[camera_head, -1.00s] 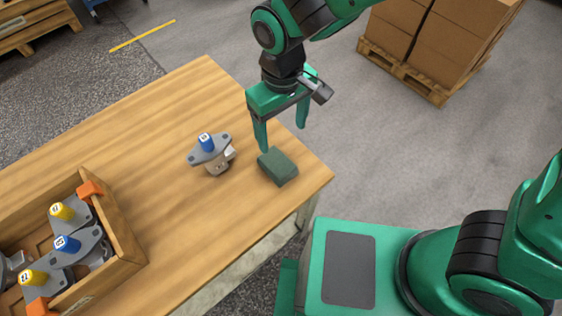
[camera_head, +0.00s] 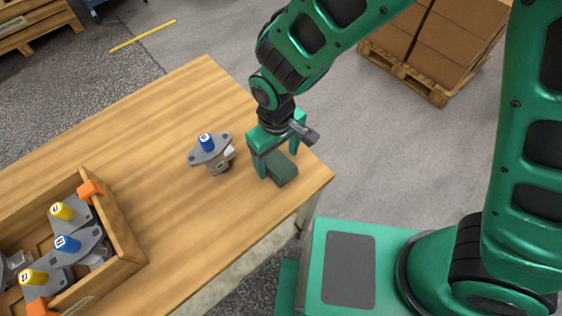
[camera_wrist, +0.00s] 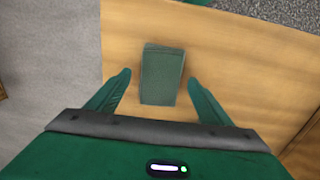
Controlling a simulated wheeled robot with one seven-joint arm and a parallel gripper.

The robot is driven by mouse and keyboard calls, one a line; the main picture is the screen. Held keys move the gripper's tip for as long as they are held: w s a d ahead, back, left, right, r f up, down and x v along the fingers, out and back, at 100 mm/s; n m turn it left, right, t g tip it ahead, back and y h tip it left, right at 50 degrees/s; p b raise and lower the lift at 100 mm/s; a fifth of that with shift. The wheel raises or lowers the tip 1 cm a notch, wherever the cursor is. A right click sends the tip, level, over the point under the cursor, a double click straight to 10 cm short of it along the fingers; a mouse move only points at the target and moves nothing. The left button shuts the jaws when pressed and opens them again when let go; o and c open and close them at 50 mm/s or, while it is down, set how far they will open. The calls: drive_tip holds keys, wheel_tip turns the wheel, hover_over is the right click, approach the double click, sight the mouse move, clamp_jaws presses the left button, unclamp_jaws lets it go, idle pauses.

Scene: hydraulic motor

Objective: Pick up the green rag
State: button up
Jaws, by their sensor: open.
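The green rag (camera_head: 283,172) is a dark green folded block lying on the wooden table (camera_head: 150,130) near its right corner. My gripper (camera_head: 278,164) is low over the rag, with its fingers pointing down and partly hiding it in the head view. In the wrist view the rag (camera_wrist: 162,76) lies between and a little ahead of the two open fingers (camera_wrist: 160,90), with a gap on each side. The fingers do not grip it.
A grey motor part with a blue cap (camera_head: 209,150) stands on the table just left of my gripper. A wooden crate (camera_head: 122,240) holding several similar parts with yellow and blue caps sits at the lower left. The table's right edge is close to the rag.

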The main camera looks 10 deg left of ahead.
sight(277, 162)
drive_tip(key=shift+f, duration=0.65)
drive_tip(key=shift+c, duration=0.5)
drive_tip(key=c, duration=1)
wheel_tip(277, 162, up, 10)
drive_tip(key=shift+r, duration=0.1)
